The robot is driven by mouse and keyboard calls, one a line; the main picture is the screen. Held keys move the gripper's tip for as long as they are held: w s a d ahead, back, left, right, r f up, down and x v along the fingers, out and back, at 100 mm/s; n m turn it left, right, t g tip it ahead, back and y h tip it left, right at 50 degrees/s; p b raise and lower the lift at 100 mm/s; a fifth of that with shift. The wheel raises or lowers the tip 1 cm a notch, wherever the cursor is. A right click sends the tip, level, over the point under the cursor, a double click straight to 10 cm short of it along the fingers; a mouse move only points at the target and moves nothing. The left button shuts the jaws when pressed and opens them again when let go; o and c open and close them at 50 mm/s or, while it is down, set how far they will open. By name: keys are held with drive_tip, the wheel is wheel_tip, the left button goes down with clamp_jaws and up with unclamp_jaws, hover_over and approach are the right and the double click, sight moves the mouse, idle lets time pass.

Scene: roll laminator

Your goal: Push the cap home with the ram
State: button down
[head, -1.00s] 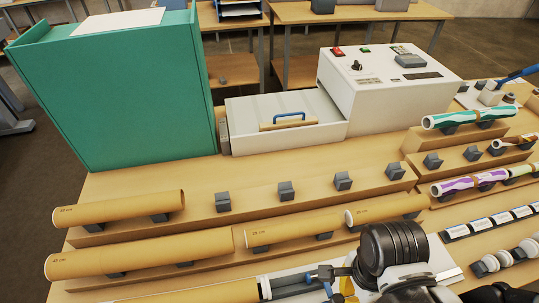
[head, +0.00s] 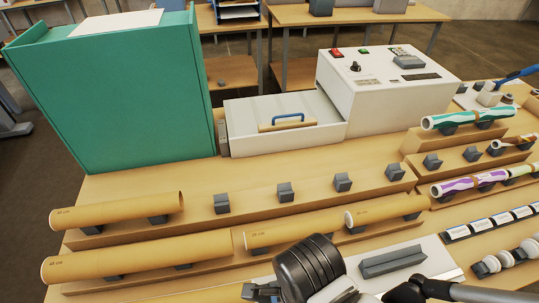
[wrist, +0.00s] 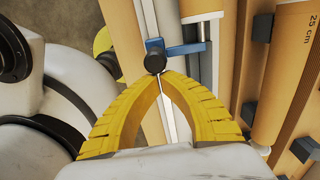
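In the wrist view, the yellow fingers of my gripper (wrist: 161,76) curve together and their tips meet. A dark round knob (wrist: 157,57) lies directly at the tips, touching or nearly so, and does not appear to be between them. The knob is on a blue bracket (wrist: 185,49), which looks like part of the ram. An orange-tan tube end (wrist: 203,7) lies just above the bracket, with a pale piece below it. I cannot make out the cap clearly. In the head view, my wrist hides the ram and the fingers do not show.
Cardboard tubes (head: 138,263) rest on dark cradles along wooden steps. A dark grooved block (head: 392,262) sits on a pale plate right of my wrist. The white laminator (head: 385,95) and green cabinet (head: 115,95) stand behind. White caps (head: 505,258) lie at right.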

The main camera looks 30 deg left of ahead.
drive_tip(key=shift+w+d, duration=0.1)
drive_tip(key=shift+w+d, duration=0.6)
drive_tip(key=shift+d, duration=0.15)
wheel_tip(320, 180, up, 8)
drive_tip(key=p, duration=0.7)
idle(0.6)
